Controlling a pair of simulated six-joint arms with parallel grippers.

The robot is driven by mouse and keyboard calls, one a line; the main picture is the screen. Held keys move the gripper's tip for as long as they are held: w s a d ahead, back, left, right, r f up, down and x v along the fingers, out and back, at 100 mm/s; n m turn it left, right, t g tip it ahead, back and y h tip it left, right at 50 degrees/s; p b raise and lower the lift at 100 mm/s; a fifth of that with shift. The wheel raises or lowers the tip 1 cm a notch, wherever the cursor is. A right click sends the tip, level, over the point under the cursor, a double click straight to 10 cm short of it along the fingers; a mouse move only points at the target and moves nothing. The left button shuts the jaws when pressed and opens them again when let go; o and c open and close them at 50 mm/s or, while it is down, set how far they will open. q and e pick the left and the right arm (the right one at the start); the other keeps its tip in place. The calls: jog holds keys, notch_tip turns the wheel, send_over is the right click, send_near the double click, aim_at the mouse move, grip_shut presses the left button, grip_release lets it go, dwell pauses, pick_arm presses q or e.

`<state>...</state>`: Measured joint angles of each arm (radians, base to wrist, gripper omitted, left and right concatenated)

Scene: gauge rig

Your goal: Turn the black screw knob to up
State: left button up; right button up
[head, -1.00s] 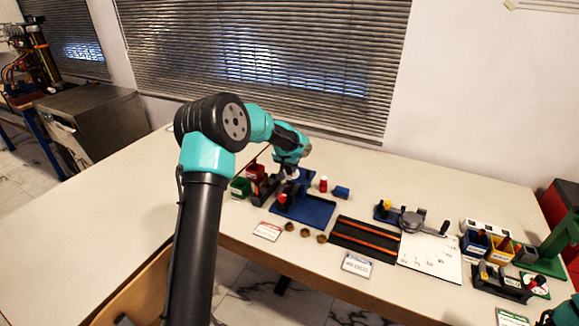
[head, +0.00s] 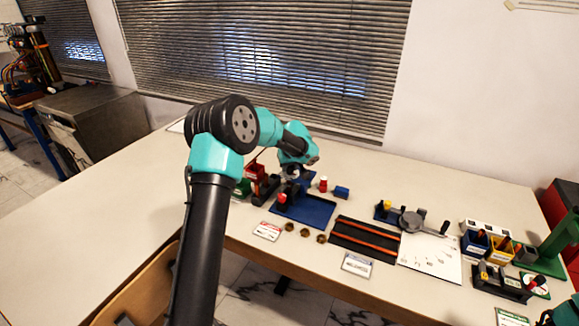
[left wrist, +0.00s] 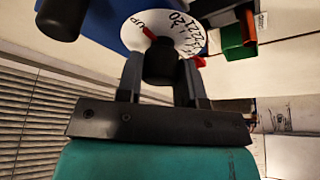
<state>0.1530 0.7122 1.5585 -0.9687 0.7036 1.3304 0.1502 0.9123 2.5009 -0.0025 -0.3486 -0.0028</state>
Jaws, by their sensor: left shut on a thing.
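The black screw knob (left wrist: 160,62) shows in the left wrist view between the two fingers of my left gripper (left wrist: 160,78). The gripper is shut on it. Behind the knob is a white dial (left wrist: 190,38) with black numbers and the word UP. A red pointer (left wrist: 149,33) extends from the knob toward the side of the dial near UP; I cannot tell whether it lines up exactly. In the head view my left gripper (head: 292,175) is over the back left of the blue plate (head: 310,212), and my arm hides the knob there.
A red bin (head: 256,172) and a green bin (head: 243,187) stand close left of the gripper. A red-capped bottle (head: 323,184) and a blue block (head: 342,192) stand to its right. A black tray with orange rails (head: 365,238) lies further right. The left table area is clear.

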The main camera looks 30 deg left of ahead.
pick_arm(q)
jog(key=shift+n, duration=0.4)
jog(key=o, duration=0.9)
jog(key=shift+r, duration=0.1)
jog(key=v, duration=1.7)
jog(key=shift+w, duration=0.15)
jog(key=shift+d+r, duration=0.1)
jog(key=shift+r, duration=0.05)
